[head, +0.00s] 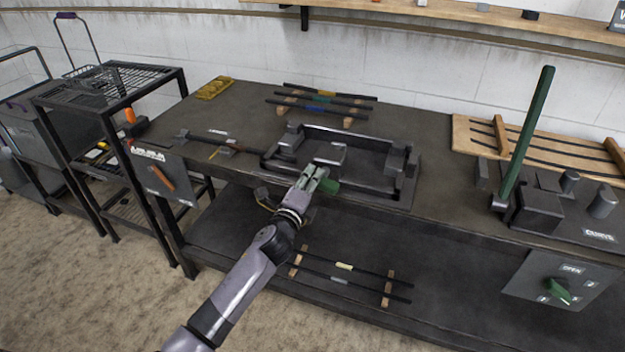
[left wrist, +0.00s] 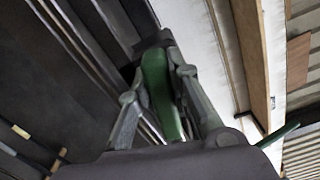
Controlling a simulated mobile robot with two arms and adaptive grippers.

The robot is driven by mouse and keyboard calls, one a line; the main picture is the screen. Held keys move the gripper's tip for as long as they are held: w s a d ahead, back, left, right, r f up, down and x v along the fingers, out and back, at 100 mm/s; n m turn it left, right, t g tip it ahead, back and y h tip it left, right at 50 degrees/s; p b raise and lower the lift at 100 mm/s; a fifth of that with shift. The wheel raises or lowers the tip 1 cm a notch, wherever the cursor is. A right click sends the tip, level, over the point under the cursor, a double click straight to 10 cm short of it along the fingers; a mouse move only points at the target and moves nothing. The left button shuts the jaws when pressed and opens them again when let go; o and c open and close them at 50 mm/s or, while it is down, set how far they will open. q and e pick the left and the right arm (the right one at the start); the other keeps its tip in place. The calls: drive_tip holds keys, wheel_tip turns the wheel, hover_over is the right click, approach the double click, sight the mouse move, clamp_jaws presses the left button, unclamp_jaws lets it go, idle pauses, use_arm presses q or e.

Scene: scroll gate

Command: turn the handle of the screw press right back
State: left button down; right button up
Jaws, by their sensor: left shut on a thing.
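The screw press (head: 395,195) is a dark rectangular frame with blocks in it, lying on the middle of the workbench. Its green handle (head: 331,187) shows at the front edge, partly hidden by my left gripper (head: 316,178). In the left wrist view the green handle (left wrist: 158,85) lies between the two grey fingers of the left gripper (left wrist: 155,90), which are shut on it. The handle's far end meets a dark part of the press. My right gripper is in neither view.
A tall green lever (head: 527,130) stands on a dark device at the right. A panel with a green knob (head: 560,291) hangs on the bench front. Rods on wooden supports (head: 322,101) lie behind the press. A black wire rack (head: 105,85) stands left.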

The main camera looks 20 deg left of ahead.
use_arm(q)
drive_tip(key=n, duration=0.2)
drive_tip(key=f+n, duration=0.1)
drive_tip(key=n, duration=0.1)
drive_tip(key=shift+a+n, duration=0.1)
drive_tip(key=shift+n, duration=0.3)
drive_tip(key=n, duration=0.4)
drive_tip(key=shift+f+n, duration=0.3)
drive_tip(key=shift+f, duration=0.05)
drive_tip(key=n, duration=0.3)
drive_tip(key=d+n+p, duration=0.1)
drive_tip(key=n, duration=0.3)
drive_tip(key=d+f+n, duration=0.1)
drive_tip(key=n, duration=0.2)
drive_tip(key=shift+f+n, duration=0.1)
drive_tip(key=shift+n, duration=0.2)
drive_tip(key=shift+s, duration=0.1)
drive_tip(key=c, duration=1.5)
unclamp_jaws()
drive_tip(key=shift+p, duration=0.3)
